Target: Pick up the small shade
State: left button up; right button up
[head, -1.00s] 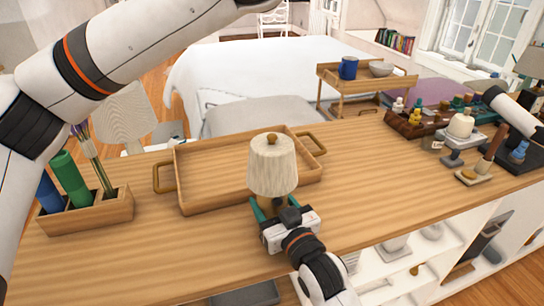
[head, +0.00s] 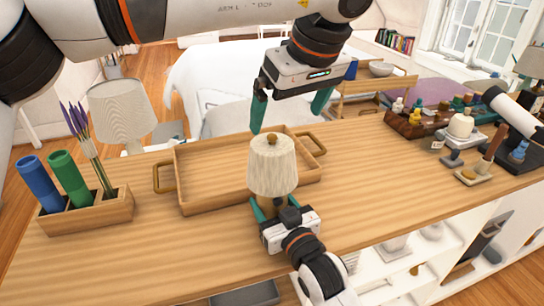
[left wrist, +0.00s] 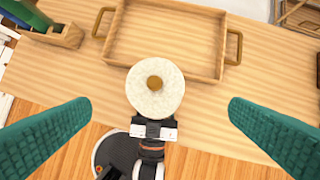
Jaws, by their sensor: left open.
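The small shade (head: 272,168) is cream and pleated with a round wooden knob on top. It sits upright on a small lamp at the counter's front middle. In the left wrist view the shade (left wrist: 155,92) shows from above, centred between the fingertips. My left gripper (head: 290,112) is open and empty, above and behind the shade, with its green fingers pointing down.
An empty wooden tray (head: 190,207) lies just behind the lamp. Small items crowd the right end; the counter right of the shade is clear.

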aim_at(273, 144)
pick_arm(q)
jog(key=x, duration=0.6)
jog(key=shift+a+x, duration=0.15)
jog(key=shift+x, duration=1.15)
jog(key=shift+a+x, duration=0.1)
jog(key=shift+x, duration=1.25)
jog(key=c, duration=0.9)
